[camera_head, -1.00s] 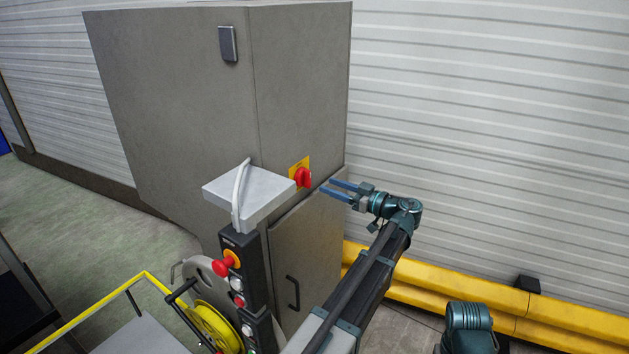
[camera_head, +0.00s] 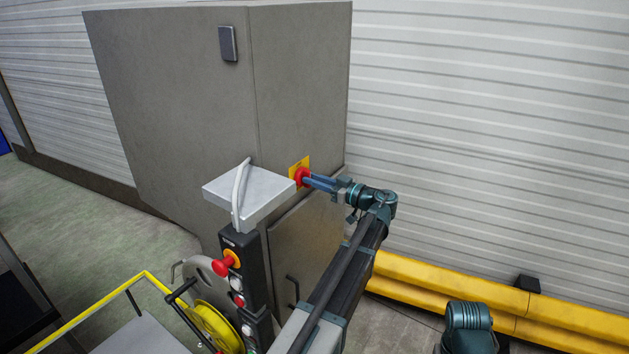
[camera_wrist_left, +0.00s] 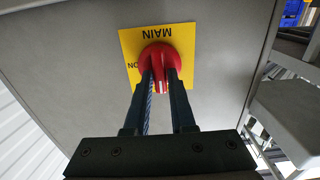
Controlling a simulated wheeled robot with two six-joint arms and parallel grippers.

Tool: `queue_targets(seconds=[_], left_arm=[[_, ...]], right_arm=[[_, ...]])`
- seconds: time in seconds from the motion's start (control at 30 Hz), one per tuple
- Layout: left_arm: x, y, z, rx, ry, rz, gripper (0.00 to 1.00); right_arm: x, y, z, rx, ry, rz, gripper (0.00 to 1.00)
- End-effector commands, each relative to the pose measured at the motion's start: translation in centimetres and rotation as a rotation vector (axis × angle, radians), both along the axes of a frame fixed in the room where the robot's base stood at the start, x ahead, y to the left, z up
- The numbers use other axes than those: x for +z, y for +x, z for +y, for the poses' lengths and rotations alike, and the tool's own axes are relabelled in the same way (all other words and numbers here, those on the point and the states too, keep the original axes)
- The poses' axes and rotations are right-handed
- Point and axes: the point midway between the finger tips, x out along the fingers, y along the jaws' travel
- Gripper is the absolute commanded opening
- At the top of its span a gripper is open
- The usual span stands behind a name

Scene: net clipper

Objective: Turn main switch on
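The main switch is a red rotary knob (camera_wrist_left: 163,60) on a yellow plate (camera_wrist_left: 186,55) on the side of a grey cabinet (camera_head: 297,85). The plate reads MAIN, upside down in the wrist view, with ON at the left of the knob. My left gripper (camera_wrist_left: 162,82) is at the knob, its two fingers on either side of the knob's grip bar, partly hiding it. I cannot tell whether the fingers press on it. In the head view the knob (camera_head: 301,177) shows just beyond the fingertips. My right gripper is out of view.
A control post with a red stop button (camera_head: 223,265) and a grey top plate (camera_head: 250,195) stands close left of the arm. A yellow reel (camera_head: 215,328) is below. A yellow guard rail (camera_head: 440,290) runs along the wall at right.

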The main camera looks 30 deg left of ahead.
Motion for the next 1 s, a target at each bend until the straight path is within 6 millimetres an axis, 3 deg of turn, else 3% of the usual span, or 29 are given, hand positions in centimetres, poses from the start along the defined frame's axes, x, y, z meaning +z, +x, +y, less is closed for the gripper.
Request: queue_targets(seconds=[0.03,0.1,0.57,1.0], left_arm=[[0.0,0.0,-0.01,0.0,0.0,0.0,0.12],[0.0,0.0,-0.02,0.0,0.0,0.0,0.0],[0.0,0.03,-0.03,0.0,0.003,0.033,0.0],[-0.06,0.23,-0.06,0.0,0.028,0.361,0.0]], right_arm=[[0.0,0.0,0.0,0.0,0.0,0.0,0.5],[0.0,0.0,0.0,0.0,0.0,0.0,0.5],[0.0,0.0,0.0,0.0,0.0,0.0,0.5],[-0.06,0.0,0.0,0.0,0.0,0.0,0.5]])
